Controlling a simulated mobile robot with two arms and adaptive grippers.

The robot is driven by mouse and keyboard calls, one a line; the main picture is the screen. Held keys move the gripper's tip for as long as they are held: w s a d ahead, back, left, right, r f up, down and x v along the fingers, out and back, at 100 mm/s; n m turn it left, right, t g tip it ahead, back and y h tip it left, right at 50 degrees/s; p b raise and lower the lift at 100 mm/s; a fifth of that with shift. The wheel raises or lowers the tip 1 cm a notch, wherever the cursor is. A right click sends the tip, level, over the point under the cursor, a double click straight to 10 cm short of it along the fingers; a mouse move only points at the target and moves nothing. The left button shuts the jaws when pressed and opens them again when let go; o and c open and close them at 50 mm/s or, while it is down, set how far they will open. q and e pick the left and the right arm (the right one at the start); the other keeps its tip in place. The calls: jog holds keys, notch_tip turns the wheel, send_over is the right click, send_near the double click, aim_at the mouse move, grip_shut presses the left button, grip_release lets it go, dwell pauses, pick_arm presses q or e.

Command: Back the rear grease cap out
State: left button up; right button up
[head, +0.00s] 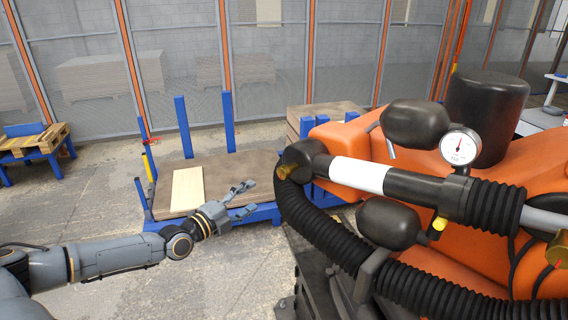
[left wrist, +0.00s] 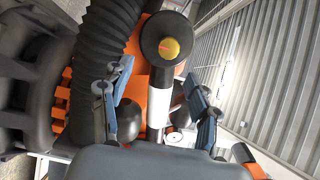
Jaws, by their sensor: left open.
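A round brass-yellow cap (head: 286,173) with a red mark sits in the dark end of the orange machine's horizontal cylinder. It also shows in the left wrist view (left wrist: 169,48), facing the camera, ahead of the fingers. A second brass cap (head: 559,250) with a red line is cut by the right edge in the head view. I cannot tell by look which is the rear one. My left gripper (head: 247,200) is open and empty, left of the near cap and apart from it. Its spread fingers (left wrist: 158,76) show in the left wrist view. My right gripper is not in view.
The orange machine (head: 450,268) fills the right side, with a black ribbed hose (head: 328,232) hanging under the cylinder and a gauge (head: 460,147) above it. A blue-posted rack with a board (head: 187,190) stands behind my left gripper.

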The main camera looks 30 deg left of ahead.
pick_arm(q)
jog(key=r, duration=0.2)
jog(key=b, duration=0.1)
send_near(281, 174)
jog(key=shift+w, duration=1.4)
jog(key=w+b, duration=0.1)
jog(key=w, duration=0.3)
jog(key=w+d+b, duration=0.1)
jog(key=w, duration=0.2)
jog(key=shift+w+d+f+b, duration=0.1)
jog(key=shift+f+b, duration=0.05)
jog(key=shift+b, duration=0.2)
jog(key=shift+w+d, duration=0.1)
jog(key=shift+w, duration=0.4)
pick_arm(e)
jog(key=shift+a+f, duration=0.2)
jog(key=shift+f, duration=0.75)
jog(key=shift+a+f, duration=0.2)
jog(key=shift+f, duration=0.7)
pick_arm(q)
jog(key=c, duration=1.2)
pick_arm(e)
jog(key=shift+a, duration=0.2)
